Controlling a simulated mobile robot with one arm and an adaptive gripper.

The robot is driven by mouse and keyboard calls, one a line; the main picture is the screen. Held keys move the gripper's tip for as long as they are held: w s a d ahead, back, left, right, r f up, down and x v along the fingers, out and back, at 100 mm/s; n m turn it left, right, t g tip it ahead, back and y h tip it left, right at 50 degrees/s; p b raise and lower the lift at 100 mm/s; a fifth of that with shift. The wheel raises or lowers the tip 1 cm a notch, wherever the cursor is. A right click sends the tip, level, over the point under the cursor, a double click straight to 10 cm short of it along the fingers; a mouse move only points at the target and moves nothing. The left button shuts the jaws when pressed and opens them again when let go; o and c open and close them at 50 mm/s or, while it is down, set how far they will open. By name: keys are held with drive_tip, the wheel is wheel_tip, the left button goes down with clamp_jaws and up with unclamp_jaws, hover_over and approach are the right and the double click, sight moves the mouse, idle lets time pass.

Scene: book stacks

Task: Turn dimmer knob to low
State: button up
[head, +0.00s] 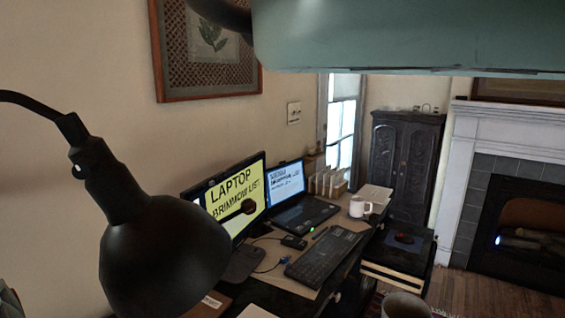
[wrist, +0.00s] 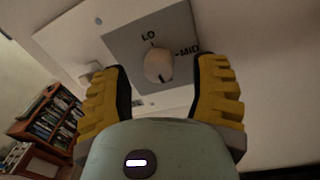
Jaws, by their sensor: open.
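The dimmer knob (wrist: 159,65) is a pale round knob on a grey plate (wrist: 125,44) in the wrist view. The plate reads "LO" above the knob and "MID" to its right. A dark mark shows at the knob's lower edge, on the side away from "LO". My gripper (wrist: 161,72) is open, with one yellow finger on each side of the knob. Gaps show between the knob and both fingers. The plate's lower part is partly hidden by my gripper. The head view does not show the fingers.
A black lamp (head: 160,245) stands close at left in the head view. A desk holds a monitor (head: 232,200), laptop (head: 305,213), keyboard (head: 325,255) and white mug (head: 360,207). A framed picture (head: 210,50) hangs above. A bookshelf (wrist: 45,130) shows in the wrist view.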

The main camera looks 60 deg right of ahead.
drive_tip(key=shift+w+a+r, duration=0.1)
drive_tip(key=shift+w+r, duration=0.1)
drive_tip(key=shift+w, duration=0.05)
idle(0.3)
clamp_jaws()
idle(0.4)
